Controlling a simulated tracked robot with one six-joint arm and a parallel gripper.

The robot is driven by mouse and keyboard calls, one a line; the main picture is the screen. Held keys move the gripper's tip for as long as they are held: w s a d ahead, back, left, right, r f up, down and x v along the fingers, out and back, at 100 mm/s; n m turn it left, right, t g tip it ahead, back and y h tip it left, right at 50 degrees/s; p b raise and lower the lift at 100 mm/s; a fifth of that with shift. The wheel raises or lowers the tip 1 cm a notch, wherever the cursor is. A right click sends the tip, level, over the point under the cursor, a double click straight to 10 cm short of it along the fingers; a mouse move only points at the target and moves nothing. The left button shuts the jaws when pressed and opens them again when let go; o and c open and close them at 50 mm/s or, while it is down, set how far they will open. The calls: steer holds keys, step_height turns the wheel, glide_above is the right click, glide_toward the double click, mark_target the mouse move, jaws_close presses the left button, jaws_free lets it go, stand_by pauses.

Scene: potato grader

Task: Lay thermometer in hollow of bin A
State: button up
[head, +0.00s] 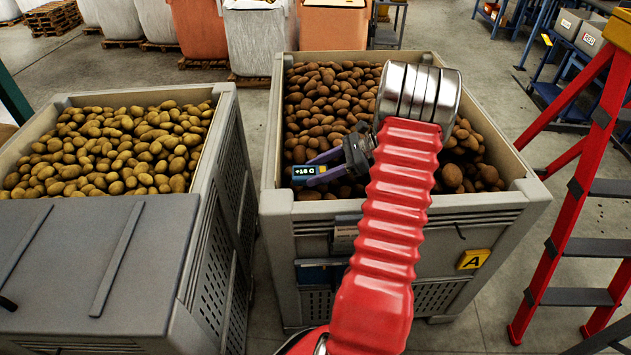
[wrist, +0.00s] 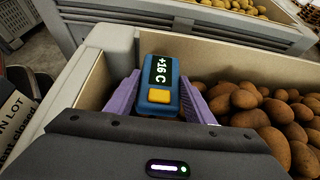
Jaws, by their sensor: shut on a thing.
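The thermometer (head: 304,172) is a small blue block with a dark display and an orange button. It also shows in the wrist view (wrist: 158,85), its display reading about +16 C. My gripper (head: 318,170) has purple fingers, shut on the thermometer's two sides. It holds the thermometer at the left inner side of bin A, near the front left corner. Bin A (head: 500,206) is a grey crate full of brown potatoes (head: 330,95), with a yellow A plate (head: 473,259) on its front. My arm hides part of the potatoes. A darker dip (head: 452,158) shows right of my arm; I cannot tell if it is the hollow.
Another grey bin (head: 228,130) of paler potatoes stands left, with a grey lid (head: 95,250) at its front. A red stepladder (head: 570,230) stands close on the right. Big sacks (head: 255,40) stand behind. A narrow floor gap separates the bins.

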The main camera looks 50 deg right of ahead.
steer(key=shift+f, duration=1.9)
steer(key=o, duration=1.2)
steer(key=shift+o, duration=0.2)
steer(key=v, duration=1.2)
